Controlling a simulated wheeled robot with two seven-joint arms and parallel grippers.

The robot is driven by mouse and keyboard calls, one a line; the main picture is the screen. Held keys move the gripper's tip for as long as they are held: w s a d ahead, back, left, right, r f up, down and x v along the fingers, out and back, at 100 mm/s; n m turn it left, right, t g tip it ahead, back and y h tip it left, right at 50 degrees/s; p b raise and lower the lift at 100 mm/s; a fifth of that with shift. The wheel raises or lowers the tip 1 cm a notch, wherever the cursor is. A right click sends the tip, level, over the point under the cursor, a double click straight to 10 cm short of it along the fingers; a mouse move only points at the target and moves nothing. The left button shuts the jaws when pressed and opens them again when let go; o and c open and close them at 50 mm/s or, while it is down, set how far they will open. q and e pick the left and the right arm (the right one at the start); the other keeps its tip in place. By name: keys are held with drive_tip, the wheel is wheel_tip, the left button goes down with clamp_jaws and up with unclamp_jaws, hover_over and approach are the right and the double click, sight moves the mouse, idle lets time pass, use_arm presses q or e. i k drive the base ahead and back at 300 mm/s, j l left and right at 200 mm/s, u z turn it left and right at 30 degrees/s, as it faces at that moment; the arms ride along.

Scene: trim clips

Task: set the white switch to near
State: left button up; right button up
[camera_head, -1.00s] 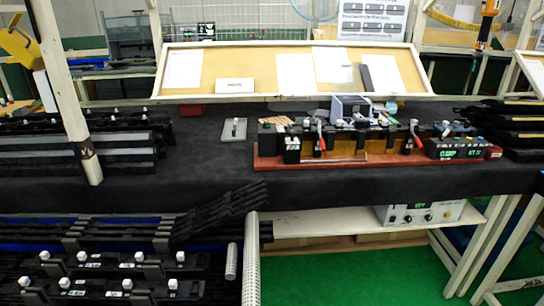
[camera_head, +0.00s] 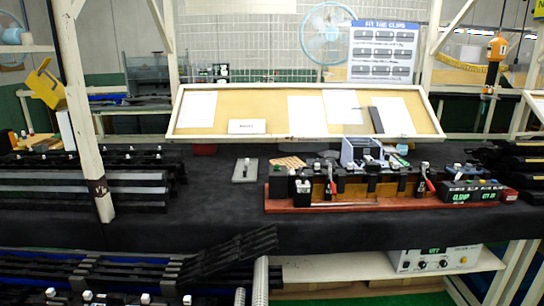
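A pale grey plate with a small slot or lever on it (camera_head: 245,170) lies on the dark table, left of the red-based fixture; it may be the white switch, but its setting is too small to read. The fixture (camera_head: 320,207) carries red-handled clamps, black blocks and a display box (camera_head: 472,195) with green digits and small buttons. A grey-white control box (camera_head: 433,259) with knobs and a green display stands on the shelf below the table. Neither of my grippers shows in the head view.
Black trim parts lie in racks at the left (camera_head: 90,180) and lower left (camera_head: 230,255), and in a stack at the right (camera_head: 515,165). A white post (camera_head: 92,165) rises at the left. The dark tabletop (camera_head: 190,215) is bare around the plate. A tilted notice board (camera_head: 270,110) stands behind.

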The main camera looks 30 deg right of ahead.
sight(458, 175)
drive_tip(key=z, duration=2.05)
drive_tip(key=i+l, duration=0.2)
drive_tip(key=i, duration=0.35)
drive_tip(key=i+l, duration=0.2)
drive_tip(key=i, duration=0.4)
drive_tip(key=i+l, duration=0.2)
drive_tip(key=i, duration=0.35)
drive_tip(key=i+l, duration=0.2)
drive_tip(key=i, duration=0.35)
